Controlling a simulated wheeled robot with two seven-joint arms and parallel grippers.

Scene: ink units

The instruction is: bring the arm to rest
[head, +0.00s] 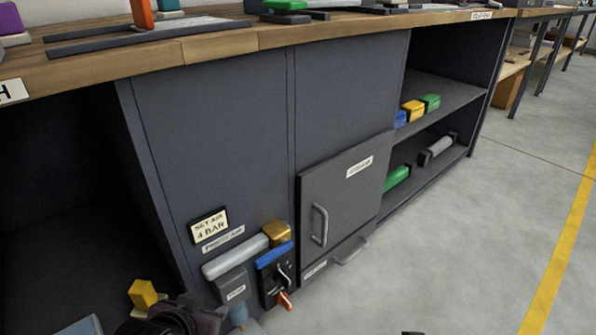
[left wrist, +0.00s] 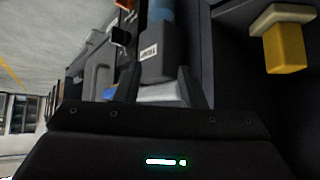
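My left gripper (head: 172,318) is at the bottom edge of the head view, low in front of the cabinet and only partly in frame. In the left wrist view its two fingers (left wrist: 160,72) stand apart with nothing held between them. Beyond them is a grey labelled box with a blue part (left wrist: 160,12). The same air unit (head: 234,284) is on the cabinet front, right of the gripper. My right gripper does not show clearly in either view.
A yellow block-shaped part (head: 146,293) is near the gripper, also in the left wrist view (left wrist: 285,45). A blue-topped valve unit (head: 275,270), a cabinet door (head: 340,200) and the wooden worktop (head: 220,45) are close. Open floor (head: 470,240) lies to the right.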

